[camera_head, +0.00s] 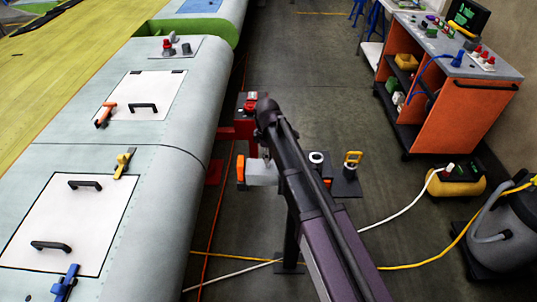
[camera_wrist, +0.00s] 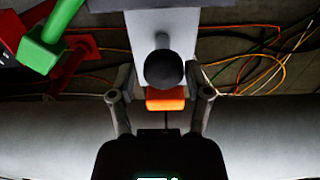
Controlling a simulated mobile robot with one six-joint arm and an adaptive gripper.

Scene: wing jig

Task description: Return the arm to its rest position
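My arm (camera_head: 318,200) reaches up from the bottom of the head view, with its dark elbow (camera_head: 268,112) beside the wing's rounded edge. My gripper (camera_wrist: 161,76) shows in the wrist view with its two fingers spread apart. A pale block (camera_wrist: 160,22) with a round dark knob (camera_wrist: 164,70) and an orange piece (camera_wrist: 165,100) shows between the fingers, with gaps on both sides. In the head view a pale block (camera_head: 263,173) with an orange end (camera_head: 241,170) shows left of the arm. The gripper's fingers cannot be made out there.
The wing (camera_head: 150,170) with hatch panels and clamps fills the left. A red stand (camera_head: 240,132) and a dark tray (camera_head: 345,183) are close to the arm. An orange cart (camera_head: 450,105), yellow compressor (camera_head: 455,182) and vacuum (camera_head: 500,235) stand right. Hoses cross the floor.

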